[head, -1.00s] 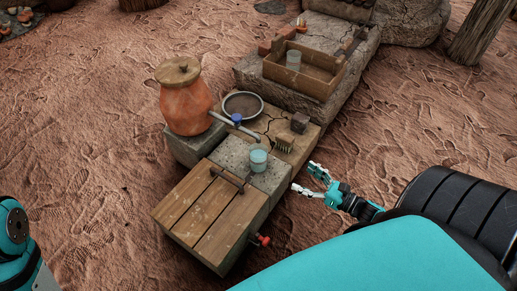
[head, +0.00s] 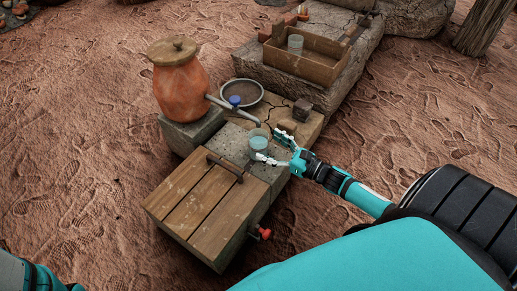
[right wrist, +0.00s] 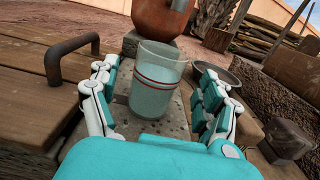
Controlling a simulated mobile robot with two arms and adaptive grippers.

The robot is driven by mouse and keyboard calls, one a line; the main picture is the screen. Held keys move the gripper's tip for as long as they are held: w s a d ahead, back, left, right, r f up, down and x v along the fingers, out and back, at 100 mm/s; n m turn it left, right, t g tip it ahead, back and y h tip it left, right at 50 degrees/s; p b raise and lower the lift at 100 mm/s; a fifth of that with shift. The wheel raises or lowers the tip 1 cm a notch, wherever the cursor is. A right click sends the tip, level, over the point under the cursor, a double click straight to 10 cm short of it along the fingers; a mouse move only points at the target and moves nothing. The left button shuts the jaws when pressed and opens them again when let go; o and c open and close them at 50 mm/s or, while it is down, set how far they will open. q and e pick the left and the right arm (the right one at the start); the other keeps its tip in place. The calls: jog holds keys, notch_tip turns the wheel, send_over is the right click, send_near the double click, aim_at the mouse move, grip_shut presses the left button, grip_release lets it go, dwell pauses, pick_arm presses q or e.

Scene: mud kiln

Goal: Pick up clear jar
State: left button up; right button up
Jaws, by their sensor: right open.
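The clear jar (head: 259,143) stands upright on the grey stone slab between the wooden lid and the cracked wooden board. My left gripper is not in view; only part of my left arm shows at the lower left.
An orange clay pot (head: 181,82) with a spout and blue knob stands behind the jar, by a shallow round pan (head: 243,92). A dark handle (head: 225,167) rises from the wooden lid. A dark block (head: 302,109) sits right. A wooden crate (head: 318,68) holds another clear jar (head: 295,43).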

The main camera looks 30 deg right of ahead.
aim_at(266, 145)
jog(key=b+x, duration=0.2)
jog(key=x, duration=0.1)
jog(key=shift+w+a+f+b, duration=0.15)
jog(key=shift+w+f+b, duration=0.15)
jog(key=shift+w+b, duration=0.1)
jog(key=shift+w+a+r, duration=0.15)
jog(key=shift+w+a, duration=0.05)
jog(key=shift+w, duration=0.25)
jog(key=c, duration=1.3)
